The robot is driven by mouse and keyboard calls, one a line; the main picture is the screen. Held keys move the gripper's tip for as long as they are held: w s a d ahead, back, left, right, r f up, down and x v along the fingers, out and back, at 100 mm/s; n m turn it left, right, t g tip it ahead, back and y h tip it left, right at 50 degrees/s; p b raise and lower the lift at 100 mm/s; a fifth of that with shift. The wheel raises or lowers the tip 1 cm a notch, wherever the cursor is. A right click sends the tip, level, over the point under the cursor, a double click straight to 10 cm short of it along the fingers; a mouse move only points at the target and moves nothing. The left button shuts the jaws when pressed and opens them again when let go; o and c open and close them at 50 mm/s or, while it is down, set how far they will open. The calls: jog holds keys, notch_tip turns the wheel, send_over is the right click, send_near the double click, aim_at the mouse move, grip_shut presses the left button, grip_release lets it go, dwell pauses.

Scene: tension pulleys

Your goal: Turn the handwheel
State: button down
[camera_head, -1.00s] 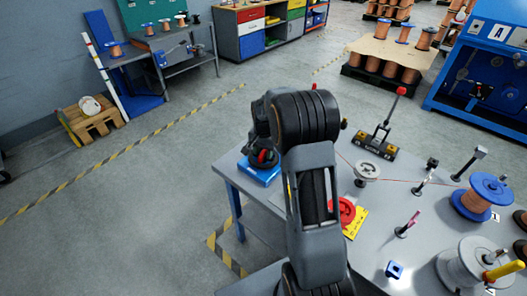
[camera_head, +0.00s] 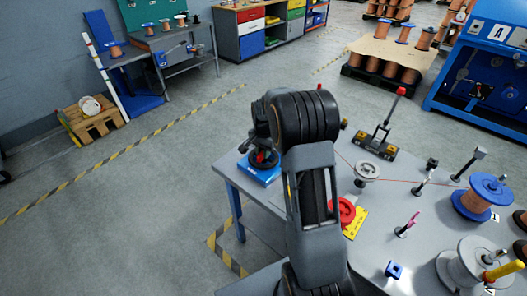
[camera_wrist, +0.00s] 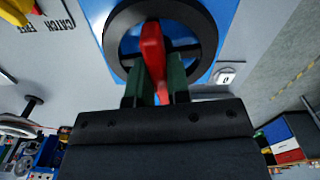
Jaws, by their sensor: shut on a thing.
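The handwheel is a black ring with spokes (camera_wrist: 203,28) on a blue base (camera_wrist: 216,12), seen close up in the wrist view. In the head view the handwheel (camera_head: 267,166) and its blue base (camera_head: 259,176) sit at the table's left corner, partly behind my arm. A red handle (camera_wrist: 152,45) stands up from the wheel. My gripper (camera_wrist: 155,75) has its dark green fingers on both sides of this handle and is shut on it. The wheel's hub is partly hidden by the handle and fingers.
The grey table (camera_head: 385,225) carries a red round knob on a yellow plate (camera_head: 355,222), a grey pulley (camera_head: 366,171), a post with a red tip (camera_head: 384,125) and wire spools (camera_head: 483,193). Open floor (camera_head: 130,205) lies left of the table.

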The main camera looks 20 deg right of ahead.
jog(key=m, duration=1.3)
jog(key=shift+p, duration=0.4)
jog(key=shift+m, duration=0.3)
jog(key=c, duration=1.1)
grip_release()
notch_tip(320, 180, up, 14)
jog(key=shift+f+p, duration=0.1)
jog(key=shift+p, duration=0.2)
